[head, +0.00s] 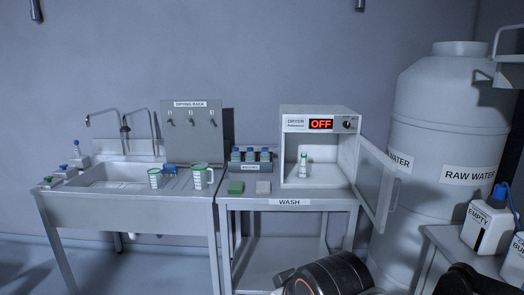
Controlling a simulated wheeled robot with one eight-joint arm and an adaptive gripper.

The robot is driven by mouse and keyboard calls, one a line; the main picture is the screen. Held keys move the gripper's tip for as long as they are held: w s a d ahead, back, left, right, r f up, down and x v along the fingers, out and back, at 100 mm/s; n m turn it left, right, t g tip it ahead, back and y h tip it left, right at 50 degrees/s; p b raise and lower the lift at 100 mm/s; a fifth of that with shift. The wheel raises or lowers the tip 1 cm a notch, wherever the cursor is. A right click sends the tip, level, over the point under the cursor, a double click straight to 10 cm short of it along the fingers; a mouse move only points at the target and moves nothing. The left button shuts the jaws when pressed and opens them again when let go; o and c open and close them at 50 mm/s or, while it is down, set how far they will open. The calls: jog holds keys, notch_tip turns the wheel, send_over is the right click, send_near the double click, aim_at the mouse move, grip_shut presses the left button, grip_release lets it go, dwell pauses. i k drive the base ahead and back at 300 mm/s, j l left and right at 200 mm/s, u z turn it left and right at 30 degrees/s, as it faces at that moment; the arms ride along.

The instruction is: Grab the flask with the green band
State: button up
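A small clear and white flask (303,168) with a green band near its top stands upright inside the open white oven-like box (348,181) on the wash table. The box's door (376,185) is swung open to the right, so the flask shows from the front. A dark rounded part of my arm shows at the bottom middle, below and apart from the flask. I see no gripper fingers in this view.
The box's display reads OFF. On the wash table (290,202) lie a green sponge (236,187), a pale block (263,187) and a rack of blue-capped bottles (251,168). Two green-marked cups (201,177) stand by the sink (115,177). A raw water tank (440,130) stands at right.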

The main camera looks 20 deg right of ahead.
aim_at(302, 171)
jog(key=i+l+z, duration=0.3)
jog(key=i, duration=0.15)
jog(key=i+l+z, duration=0.25)
jog(key=i, duration=0.2)
jog(key=i+z, duration=0.3)
jog(key=i, duration=0.15)
